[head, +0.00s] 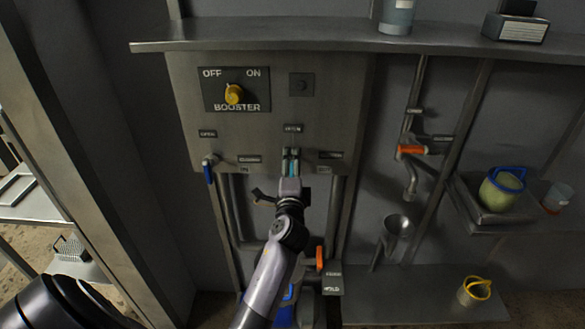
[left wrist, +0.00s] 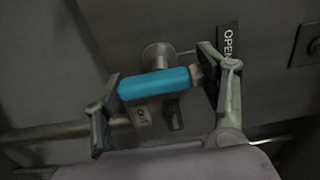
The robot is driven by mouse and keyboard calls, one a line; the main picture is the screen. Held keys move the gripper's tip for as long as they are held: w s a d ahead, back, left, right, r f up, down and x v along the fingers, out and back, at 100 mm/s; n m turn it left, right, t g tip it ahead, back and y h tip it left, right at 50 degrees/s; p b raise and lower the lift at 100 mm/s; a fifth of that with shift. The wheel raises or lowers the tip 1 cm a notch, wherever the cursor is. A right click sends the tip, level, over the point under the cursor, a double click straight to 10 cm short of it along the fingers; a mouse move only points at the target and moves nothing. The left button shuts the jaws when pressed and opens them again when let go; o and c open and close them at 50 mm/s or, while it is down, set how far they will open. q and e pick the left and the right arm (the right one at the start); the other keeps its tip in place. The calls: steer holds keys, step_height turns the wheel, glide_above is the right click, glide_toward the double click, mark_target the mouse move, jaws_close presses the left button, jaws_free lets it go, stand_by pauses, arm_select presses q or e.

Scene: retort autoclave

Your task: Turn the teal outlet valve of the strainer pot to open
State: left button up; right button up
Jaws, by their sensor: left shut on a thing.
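The teal valve handle (head: 291,168) is on the lower part of the grey panel, under a small label (head: 293,128). The fingers partly hide the handle in the head view. My right gripper is not in view.
A blue-handled valve (head: 208,171) is left on the panel; a yellow BOOSTER knob (head: 234,94) is above. Orange handles (head: 411,150) sit on pipes to the right. A shelf (head: 300,33) overhangs the panel.

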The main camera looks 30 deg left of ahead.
arm_select(q)
steer(key=shift+f, duration=0.1)
steer(key=o, duration=1.2)
steer(key=shift+c, duration=0.2)
